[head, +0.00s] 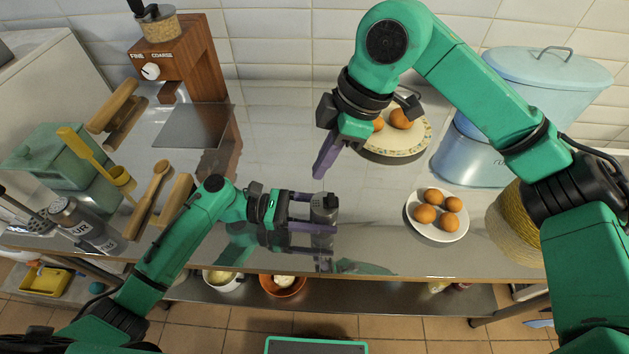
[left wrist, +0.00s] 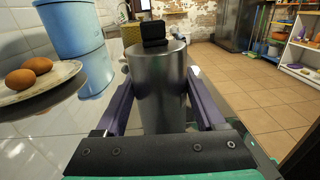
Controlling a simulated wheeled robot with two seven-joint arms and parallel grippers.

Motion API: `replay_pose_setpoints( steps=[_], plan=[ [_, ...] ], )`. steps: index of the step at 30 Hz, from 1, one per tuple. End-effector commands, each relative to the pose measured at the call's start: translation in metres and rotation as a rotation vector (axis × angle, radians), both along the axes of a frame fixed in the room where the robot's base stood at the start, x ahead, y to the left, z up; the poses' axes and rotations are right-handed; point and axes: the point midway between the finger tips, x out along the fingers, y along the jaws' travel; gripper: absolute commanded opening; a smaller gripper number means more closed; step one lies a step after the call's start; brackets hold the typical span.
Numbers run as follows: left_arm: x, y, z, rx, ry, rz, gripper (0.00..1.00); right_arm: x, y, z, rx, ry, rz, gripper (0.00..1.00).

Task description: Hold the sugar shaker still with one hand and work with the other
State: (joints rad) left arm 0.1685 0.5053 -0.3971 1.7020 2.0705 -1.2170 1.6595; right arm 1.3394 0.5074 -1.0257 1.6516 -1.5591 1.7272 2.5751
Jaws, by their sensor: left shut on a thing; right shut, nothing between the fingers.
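The sugar shaker (head: 324,208) is a grey metal cylinder with a black piece on its top. It stands upright near the front of the shiny counter. In the left wrist view its body (left wrist: 158,92) fills the middle, with the black top piece (left wrist: 153,32) above it. My left gripper (head: 322,214) is shut on the shaker, one purple finger on each side of its body. My right gripper (head: 320,172) is shut and empty, behind the shaker in the head view and apart from it. The shaker's lettering, if any, does not show.
A pale blue canister (head: 468,150) stands at the right. A wooden grinder (head: 180,60), a green box (head: 65,165) and metal shakers (head: 75,215) are at the left. The middle counter is clear.

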Motion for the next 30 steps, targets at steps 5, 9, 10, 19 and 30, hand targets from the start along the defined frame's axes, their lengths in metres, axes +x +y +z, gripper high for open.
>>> replay_pose_setpoints(
  steps=[5,9,10,19,30],
  plan=[
    [0.000,0.000,-0.001,0.001,0.001,-0.001,0.07,0.000,-0.004,0.012,0.000,0.000,0.000,0.00],
    [0.000,0.000,-0.001,0.001,0.001,-0.001,0.07,0.000,-0.004,0.012,0.000,0.001,0.000,0.00],
    [0.000,0.000,-0.001,0.001,0.001,0.000,0.07,0.000,-0.004,0.012,0.000,0.001,0.000,0.00],
    [0.000,0.000,0.000,0.000,0.001,0.000,1.00,0.000,-0.004,0.012,0.000,0.001,0.001,0.00],
    [0.004,0.061,-0.001,0.002,0.004,0.002,1.00,0.000,-0.004,0.012,0.000,0.001,0.001,0.00]
  ],
)
